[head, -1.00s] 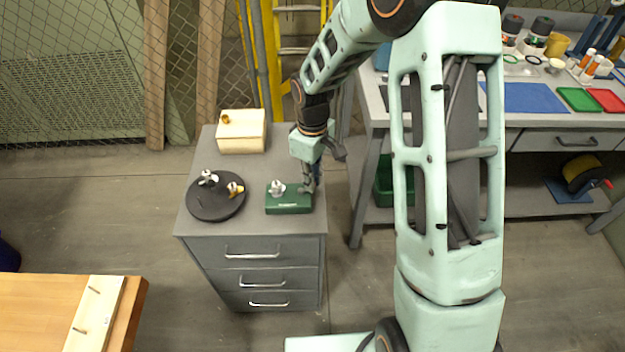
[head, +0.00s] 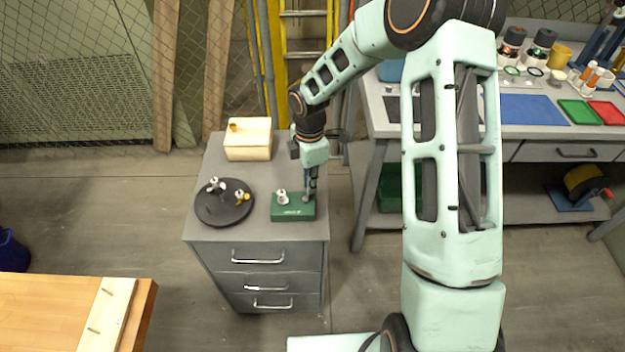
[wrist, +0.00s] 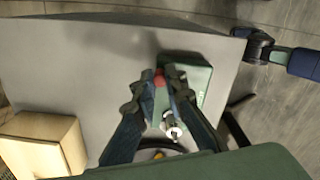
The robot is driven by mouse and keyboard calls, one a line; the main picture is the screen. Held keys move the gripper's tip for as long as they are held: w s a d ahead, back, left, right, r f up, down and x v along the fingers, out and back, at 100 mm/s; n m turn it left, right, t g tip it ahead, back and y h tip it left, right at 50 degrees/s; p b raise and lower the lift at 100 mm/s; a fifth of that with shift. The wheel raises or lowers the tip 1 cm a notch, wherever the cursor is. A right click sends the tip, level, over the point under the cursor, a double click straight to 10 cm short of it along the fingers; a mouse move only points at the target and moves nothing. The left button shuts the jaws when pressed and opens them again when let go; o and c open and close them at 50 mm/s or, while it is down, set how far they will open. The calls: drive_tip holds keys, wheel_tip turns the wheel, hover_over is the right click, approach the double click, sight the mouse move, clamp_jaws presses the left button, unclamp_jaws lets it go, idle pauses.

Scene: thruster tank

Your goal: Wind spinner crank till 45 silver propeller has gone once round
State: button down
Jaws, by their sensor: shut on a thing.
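The green spinner box (head: 290,213) sits at the front right of the grey cabinet top. A silver propeller (head: 282,197) stands on its left part; it also shows in the wrist view (wrist: 172,130). My gripper (head: 308,197) comes down from above onto the right part of the box. In the wrist view my gripper (wrist: 161,82) is shut on a small red crank knob (wrist: 159,77) between its fingertips. The fingers hide most of the crank. The number 45 cannot be read on the propeller.
A black round plate (head: 222,211) with a silver and a brass-coloured propeller lies left of the spinner. A cream box (head: 249,145) with a brass-coloured piece on top stands behind. The cabinet top (head: 260,178) is bare between them. A workbench (head: 385,118) stands to the right.

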drive_tip(key=n, duration=0.1)
drive_tip(key=n+p, duration=0.1)
drive_tip(key=shift+w+a+r+n, duration=0.1)
drive_tip(key=shift+w+a+n, duration=0.05)
drive_tip(key=shift+a+n, duration=0.25)
drive_tip(key=shift+a+n+p, duration=0.2)
drive_tip(key=shift+n+p, duration=0.1)
drive_tip(key=shift+n, duration=0.4)
drive_tip(key=shift+a+n+p, duration=0.15)
drive_tip(key=shift+n+p, duration=0.15)
drive_tip(key=shift+n, duration=0.4)
drive_tip(key=c, duration=2)
unclamp_jaws()
drive_tip(key=shift+o, duration=0.2)
wheel_tip(320, 180, up, 12)
